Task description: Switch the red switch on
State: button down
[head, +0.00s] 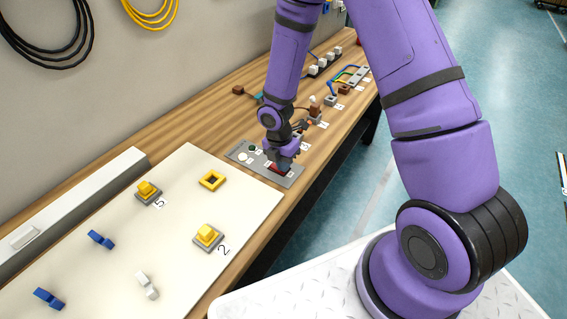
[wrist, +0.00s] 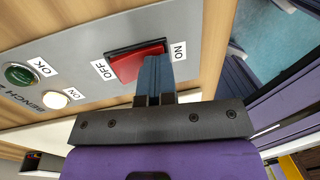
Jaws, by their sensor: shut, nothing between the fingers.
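The red switch (wrist: 130,63) is a wide rocker in a black frame on a grey panel (wrist: 190,18), with an OFF label on its left and an ON label on its right in the wrist view. My gripper (wrist: 155,62) is shut and empty, with its blue-grey fingertips over the ON side of the rocker. I cannot tell whether the tips touch it. In the head view, my gripper (head: 284,162) is at the panel (head: 242,152) and covers part of the red switch (head: 277,169).
A green button (wrist: 19,74) and a white ON lamp (wrist: 55,100) share the panel. A white board (head: 205,271) with yellow and blue parts lies nearer on the wooden bench (head: 118,163). Several small devices stand farther along the bench.

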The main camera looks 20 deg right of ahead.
jog(key=shift+w+a+r, duration=0.3)
jog(key=shift+w+a, duration=0.1)
jog(key=shift+w, duration=0.2)
jog(key=shift+r, duration=0.1)
